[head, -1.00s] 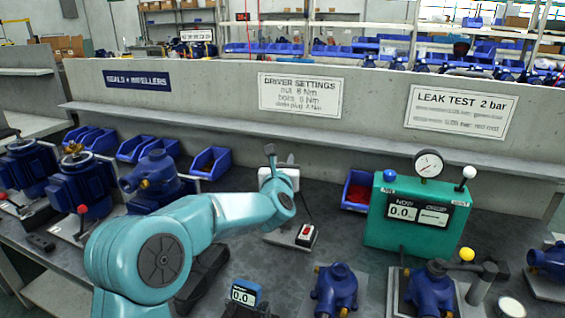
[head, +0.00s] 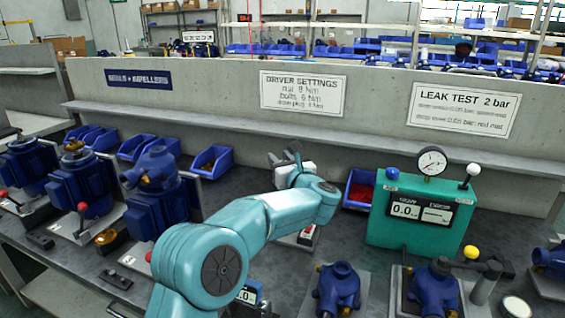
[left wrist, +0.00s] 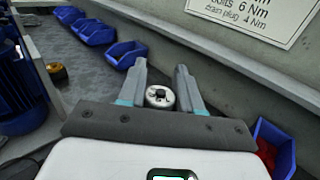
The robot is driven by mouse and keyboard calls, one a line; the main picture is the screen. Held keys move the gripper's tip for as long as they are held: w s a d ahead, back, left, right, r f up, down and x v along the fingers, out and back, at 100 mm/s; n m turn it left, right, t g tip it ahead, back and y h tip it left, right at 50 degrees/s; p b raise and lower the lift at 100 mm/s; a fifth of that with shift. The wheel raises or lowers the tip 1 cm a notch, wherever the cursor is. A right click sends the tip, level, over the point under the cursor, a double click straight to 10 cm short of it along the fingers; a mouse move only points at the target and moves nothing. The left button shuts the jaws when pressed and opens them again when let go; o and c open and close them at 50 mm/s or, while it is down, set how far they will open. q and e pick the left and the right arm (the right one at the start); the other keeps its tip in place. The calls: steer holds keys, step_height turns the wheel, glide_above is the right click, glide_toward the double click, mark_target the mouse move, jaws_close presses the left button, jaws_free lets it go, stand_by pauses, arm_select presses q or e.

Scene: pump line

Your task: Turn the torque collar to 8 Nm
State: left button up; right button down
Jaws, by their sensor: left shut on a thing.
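My left gripper (head: 284,157) is raised over the back of the bench, its fingers pointing toward the back wall. The driver settings sign (head: 302,92) lists the nut, bolts and drain plug; the nut line looks like 8 Nm. A small blue display (head: 250,293) is partly hidden behind my left arm. My right gripper is not in view.
A green leak tester (head: 420,212) with a gauge stands at right. Blue pumps (head: 340,288) stand along the front and left. Blue bins (head: 212,160) line the back; one holds red parts. A low device with a red button (head: 308,232) is partly behind my arm.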

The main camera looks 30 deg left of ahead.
arm_select(q)
steer(key=shift+s+a+n+g+y+p, duration=0.15)
steer(key=shift+n+g+y+p, duration=0.35)
steer(key=shift+n+g+p, duration=0.75)
steer(key=shift+s+d+n+g+y+p, duration=0.15)
steer(key=shift+n+g+y+p, duration=0.55)
steer(key=shift+g+p, duration=1)
steer(key=shift+s+a+n+g+y+p, duration=0.2)
steer(key=shift+n+g+y+p, duration=0.1)
steer(key=shift+n+g+p, duration=1.2)
steer(key=shift+m+g+b, duration=0.25)
steer(key=shift+b, duration=0.1)
steer(key=o, duration=1)
